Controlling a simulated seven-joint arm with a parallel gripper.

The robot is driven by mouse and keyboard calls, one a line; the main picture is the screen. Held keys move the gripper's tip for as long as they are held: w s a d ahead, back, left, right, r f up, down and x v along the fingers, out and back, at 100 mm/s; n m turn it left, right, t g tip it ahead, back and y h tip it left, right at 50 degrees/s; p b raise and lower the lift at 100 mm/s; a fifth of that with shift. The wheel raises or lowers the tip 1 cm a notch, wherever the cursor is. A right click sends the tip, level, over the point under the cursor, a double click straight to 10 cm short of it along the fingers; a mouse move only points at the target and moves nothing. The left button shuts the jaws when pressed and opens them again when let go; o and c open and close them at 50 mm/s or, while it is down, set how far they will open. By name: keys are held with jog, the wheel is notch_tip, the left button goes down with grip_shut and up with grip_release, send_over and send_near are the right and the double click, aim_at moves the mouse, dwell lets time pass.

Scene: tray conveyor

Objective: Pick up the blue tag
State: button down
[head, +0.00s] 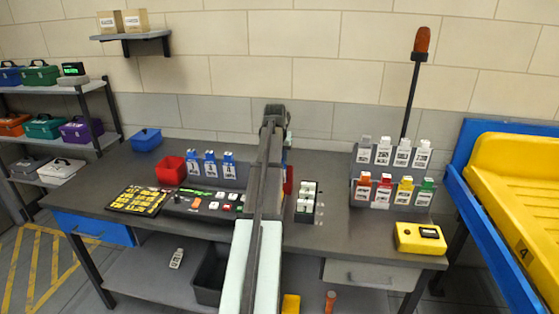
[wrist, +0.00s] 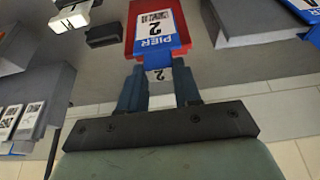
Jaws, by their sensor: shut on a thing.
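In the head view my arm hides the fingertips and the held tag. Part of a red thing (head: 289,181) shows beside my arm.
Three blue-topped tags (head: 211,163) stand behind the dark keyed panel, next to a red bin (head: 171,170). A rack of tags (head: 394,185) and a yellow device (head: 420,238) are at right.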

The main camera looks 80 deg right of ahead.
jog(key=r, duration=0.6)
jog(key=shift+a+r, duration=0.1)
jog(key=shift+a, duration=0.1)
jog(key=a, duration=1.4)
jog(key=shift+f, duration=0.2)
notch_tip(320, 180, up, 6)
jog(key=shift+r, duration=0.25)
jog(key=shift+w, duration=0.1)
dwell(0.4)
